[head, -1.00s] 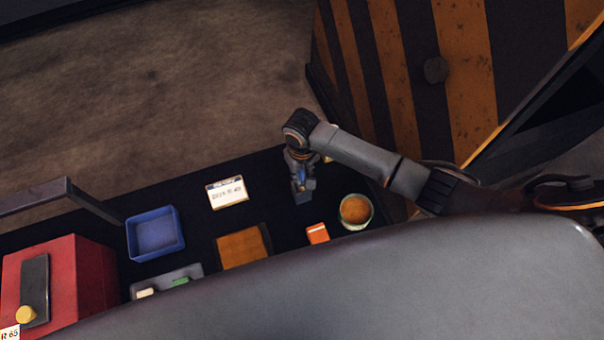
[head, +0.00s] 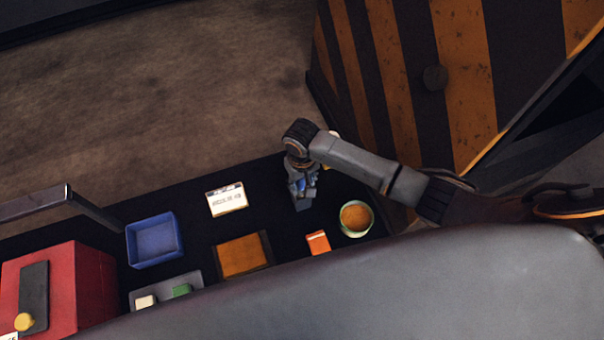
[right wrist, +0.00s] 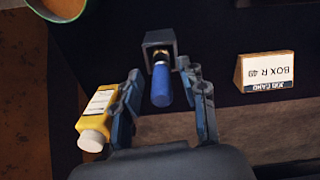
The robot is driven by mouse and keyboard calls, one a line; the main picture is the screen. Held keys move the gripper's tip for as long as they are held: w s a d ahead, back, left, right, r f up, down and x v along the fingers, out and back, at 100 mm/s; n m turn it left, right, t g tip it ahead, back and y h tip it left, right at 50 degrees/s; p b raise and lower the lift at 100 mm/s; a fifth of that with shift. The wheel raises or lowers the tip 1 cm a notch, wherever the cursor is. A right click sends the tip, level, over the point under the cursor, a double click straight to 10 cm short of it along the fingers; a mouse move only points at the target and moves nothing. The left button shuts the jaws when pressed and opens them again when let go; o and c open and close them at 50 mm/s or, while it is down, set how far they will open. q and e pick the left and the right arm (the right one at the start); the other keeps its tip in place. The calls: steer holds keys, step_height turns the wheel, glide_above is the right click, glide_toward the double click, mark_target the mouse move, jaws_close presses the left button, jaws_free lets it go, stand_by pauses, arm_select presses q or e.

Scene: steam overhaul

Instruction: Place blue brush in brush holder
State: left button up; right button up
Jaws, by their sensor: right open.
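The blue brush (right wrist: 161,86) shows in the right wrist view, its blue handle between the fingers of my right gripper (right wrist: 161,74), with a gap on both sides. Its brass-coloured collar points into the dark, square brush holder (right wrist: 154,37). The bristles are hidden. My right gripper (head: 302,190) is open around the brush, above the dark table in the head view, where a bit of blue shows between its fingers. The holder (head: 303,204) is partly covered by the gripper there. My left gripper is not in view.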

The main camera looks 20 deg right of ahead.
step_height(320, 180, up, 12)
steer(key=shift+f+b, duration=0.1)
steer(key=shift+b, duration=0.25)
stand_by(0.5)
